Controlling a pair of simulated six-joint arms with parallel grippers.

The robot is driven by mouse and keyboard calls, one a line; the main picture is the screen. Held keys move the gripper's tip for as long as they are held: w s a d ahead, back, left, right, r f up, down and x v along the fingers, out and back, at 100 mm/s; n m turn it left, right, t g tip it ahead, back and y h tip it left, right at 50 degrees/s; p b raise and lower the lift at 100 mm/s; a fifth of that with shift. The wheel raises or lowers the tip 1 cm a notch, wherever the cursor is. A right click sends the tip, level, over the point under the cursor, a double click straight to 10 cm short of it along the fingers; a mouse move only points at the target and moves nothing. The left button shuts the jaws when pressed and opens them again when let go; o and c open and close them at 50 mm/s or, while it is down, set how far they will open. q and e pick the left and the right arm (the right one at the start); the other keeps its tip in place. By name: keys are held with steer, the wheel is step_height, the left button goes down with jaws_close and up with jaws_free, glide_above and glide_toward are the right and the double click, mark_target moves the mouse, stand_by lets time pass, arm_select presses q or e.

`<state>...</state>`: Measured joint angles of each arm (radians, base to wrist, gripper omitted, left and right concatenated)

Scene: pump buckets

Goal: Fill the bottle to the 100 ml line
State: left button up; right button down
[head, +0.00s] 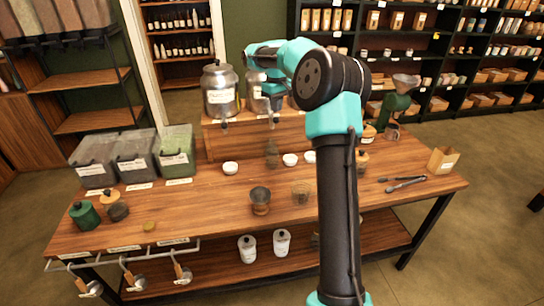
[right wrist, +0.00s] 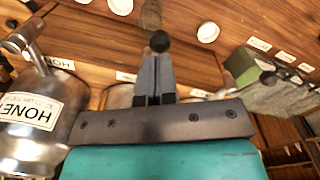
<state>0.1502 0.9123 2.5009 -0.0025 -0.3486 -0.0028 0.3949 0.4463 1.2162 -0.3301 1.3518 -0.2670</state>
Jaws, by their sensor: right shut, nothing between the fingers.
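A small brownish bottle (head: 272,155) stands upright on the table below the second steel dispenser (head: 257,97). It shows in part at the top of the right wrist view (right wrist: 151,14). Its fill level and marks are too small to read. My right gripper (right wrist: 155,80) is shut and empty, its fingertips close to a black ball knob (right wrist: 160,41); I cannot tell if they touch it. In the head view the right gripper is in front of the second dispenser, partly hidden by my arm. My left gripper is not in view.
White bowls (head: 230,168), a dark wooden-based cup (head: 260,200) and a glass jar (head: 300,192) stand near the bottle. Tongs (head: 405,184) lie at the right.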

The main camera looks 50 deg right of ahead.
mark_target(276, 118)
steer(key=shift+f, duration=0.55)
stand_by(0.5)
steer(key=shift+f, duration=0.3)
steer(key=shift+f, duration=0.5)
stand_by(0.5)
steer(key=shift+f, duration=0.3)
steer(key=shift+s+f, duration=0.1)
steer(key=shift+f, duration=0.5)
stand_by(0.4)
steer(key=shift+f, duration=0.2)
stand_by(4.2)
